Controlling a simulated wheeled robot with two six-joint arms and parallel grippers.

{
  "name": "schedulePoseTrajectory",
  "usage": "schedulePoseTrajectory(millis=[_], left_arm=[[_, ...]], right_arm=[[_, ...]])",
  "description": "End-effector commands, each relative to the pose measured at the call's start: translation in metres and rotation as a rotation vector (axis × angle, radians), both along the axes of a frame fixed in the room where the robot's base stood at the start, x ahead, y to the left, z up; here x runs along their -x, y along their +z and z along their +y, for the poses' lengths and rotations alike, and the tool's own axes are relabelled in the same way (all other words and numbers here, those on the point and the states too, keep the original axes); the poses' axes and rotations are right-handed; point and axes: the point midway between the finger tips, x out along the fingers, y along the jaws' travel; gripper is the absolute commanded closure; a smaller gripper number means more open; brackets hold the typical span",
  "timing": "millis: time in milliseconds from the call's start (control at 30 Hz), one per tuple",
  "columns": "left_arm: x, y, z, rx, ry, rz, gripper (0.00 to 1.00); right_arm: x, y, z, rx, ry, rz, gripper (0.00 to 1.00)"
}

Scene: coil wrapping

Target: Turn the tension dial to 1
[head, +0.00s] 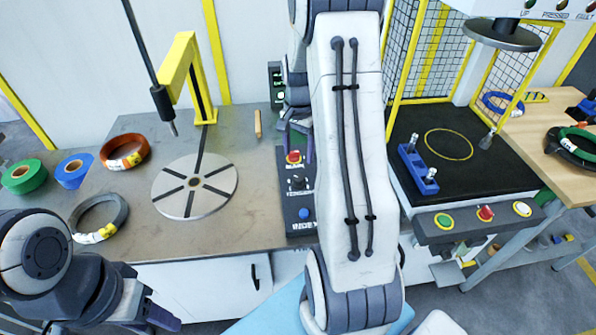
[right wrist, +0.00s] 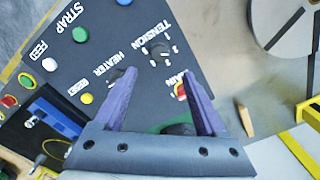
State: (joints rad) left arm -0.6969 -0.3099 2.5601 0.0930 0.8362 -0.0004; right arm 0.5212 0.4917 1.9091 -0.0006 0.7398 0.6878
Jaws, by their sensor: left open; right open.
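The tension dial (right wrist: 160,52) is a black knob with white marks around it, beside the word TENSION on the dark control panel (right wrist: 110,30). Its setting is too small to read. In the head view a black dial (head: 297,183) shows on the panel below the red and yellow main switch (head: 294,157). My right gripper (right wrist: 160,77) is open and empty, its purple fingers over the panel, with the dial in view beyond and between the tips. In the head view the right gripper (head: 297,148) is partly hidden by my arm. My left gripper (head: 150,320) is open and empty at the bottom left.
The panel also has a heater knob, a green button (right wrist: 80,35) and a yellow button (right wrist: 87,98). A grey turntable (head: 196,187), a yellow post (head: 185,70) and several coils stand left on the table. A black-topped machine (head: 470,178) stands right.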

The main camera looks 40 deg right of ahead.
Motion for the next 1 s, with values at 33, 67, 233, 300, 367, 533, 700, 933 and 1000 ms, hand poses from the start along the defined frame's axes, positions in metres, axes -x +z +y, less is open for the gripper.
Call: schedulePoseTrajectory(millis=[33,67,233,300,367,533,700,933,1000], left_arm=[[0.0,0.002,0.0,0.0,0.0,0.0,0.5],[0.0,0.003,0.0,0.0,0.0,0.0,0.5],[0.0,0.009,0.0,0.0,0.0,0.0,0.5],[0.0,0.011,0.0,0.0,0.0,0.0,0.5],[0.0,0.012,0.0,0.0,0.001,0.0,0.5],[0.0,0.015,0.0,0.0,0.001,0.0,0.5],[0.0,0.015,0.0,0.0,0.001,0.0,0.5],[0.0,0.015,0.0,0.0,0.001,0.0,0.5],[0.0,0.015,0.0,0.0,0.001,0.0,0.5]], right_arm=[[0.002,-0.008,0.0,-0.003,0.0,0.006,0.27],[0.002,-0.013,0.0,-0.003,0.001,0.006,0.27],[0.003,-0.046,0.001,-0.005,0.002,0.007,0.27],[0.002,-0.058,0.001,-0.004,0.003,0.007,0.27],[0.002,-0.068,0.001,-0.003,0.003,0.006,0.27],[0.001,-0.086,0.001,-0.002,0.004,0.003,0.27],[0.001,-0.092,0.001,-0.001,0.004,0.0,0.27],[0.001,-0.092,0.001,-0.001,0.004,0.0,0.38],[0.001,-0.092,0.001,-0.001,0.004,0.0,0.65]])
